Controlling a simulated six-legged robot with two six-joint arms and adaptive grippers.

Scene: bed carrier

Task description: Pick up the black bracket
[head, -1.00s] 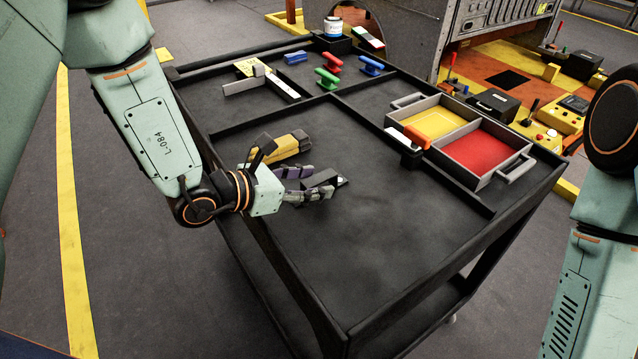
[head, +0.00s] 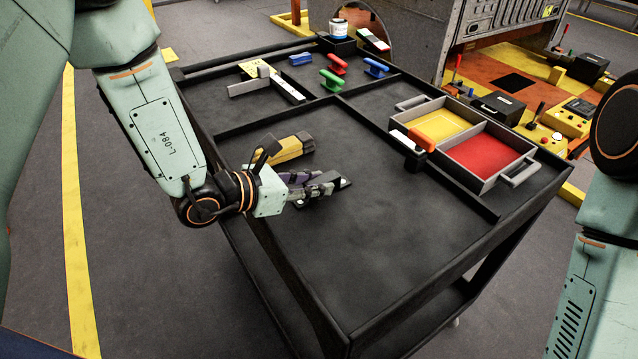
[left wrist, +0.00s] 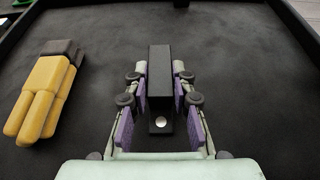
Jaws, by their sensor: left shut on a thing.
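The black bracket (left wrist: 159,70) is a dark block with a flat foot and a pale round spot near its close end. In the left wrist view it lies lengthwise between the purple pads of my left gripper (left wrist: 160,95), which is shut on its sides. In the head view my left gripper (head: 326,186) is low over the near left part of the black cart top, and its fingers hide most of the bracket (head: 343,183). I cannot tell whether the bracket touches the surface. My right gripper is out of view; only part of that arm shows.
A divided tray with yellow and red floors (head: 484,183) stands at the right. Coloured handles (head: 331,80) lie at the back. Raised dividers cross the cart; its front middle is clear.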

